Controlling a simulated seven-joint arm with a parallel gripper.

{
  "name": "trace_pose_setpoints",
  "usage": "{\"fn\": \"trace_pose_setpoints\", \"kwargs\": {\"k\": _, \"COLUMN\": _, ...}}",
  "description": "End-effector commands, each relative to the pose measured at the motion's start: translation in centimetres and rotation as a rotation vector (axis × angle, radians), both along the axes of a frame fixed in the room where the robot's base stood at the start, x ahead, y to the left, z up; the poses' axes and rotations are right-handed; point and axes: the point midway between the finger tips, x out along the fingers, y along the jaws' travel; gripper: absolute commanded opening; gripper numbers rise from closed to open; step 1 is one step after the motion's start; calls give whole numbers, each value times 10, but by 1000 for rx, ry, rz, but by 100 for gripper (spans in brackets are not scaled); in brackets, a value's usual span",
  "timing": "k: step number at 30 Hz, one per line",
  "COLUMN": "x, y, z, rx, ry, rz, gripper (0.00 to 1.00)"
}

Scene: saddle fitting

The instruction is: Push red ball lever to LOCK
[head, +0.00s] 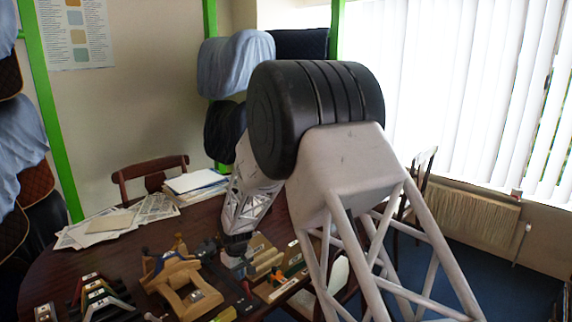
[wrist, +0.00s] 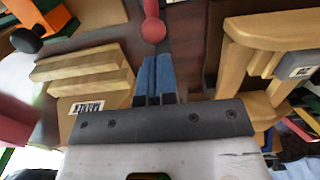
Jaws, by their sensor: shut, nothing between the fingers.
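The red ball lever (wrist: 153,28) shows at the top middle of the wrist view, a round red ball on a red stem running to the top edge. My gripper (wrist: 156,58) is shut, its blue fingers together and empty. The fingertips point at the ball, just below it in the picture; I cannot tell whether they touch. No LOCK mark is readable. In the head view my gripper (head: 236,252) is low over the table among the wooden fittings, and I cannot make out the red ball there.
A pale wooden stand (wrist: 262,30) is close right of the fingers, and stacked wooden strips (wrist: 80,68) lie left. A black ball knob (wrist: 26,40) is at upper left. On the dark table (head: 40,280) stand a wooden frame (head: 165,270), coloured racks (head: 95,298) and papers (head: 110,225).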

Motion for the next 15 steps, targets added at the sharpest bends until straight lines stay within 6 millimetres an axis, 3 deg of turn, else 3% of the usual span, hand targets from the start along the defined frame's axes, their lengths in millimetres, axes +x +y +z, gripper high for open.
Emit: {"fn": "trace_pose_setpoints", "kwargs": {"k": 15, "x": 0, "y": 0, "z": -8, "rx": 0, "ry": 0, "rz": 0, "gripper": 0}}
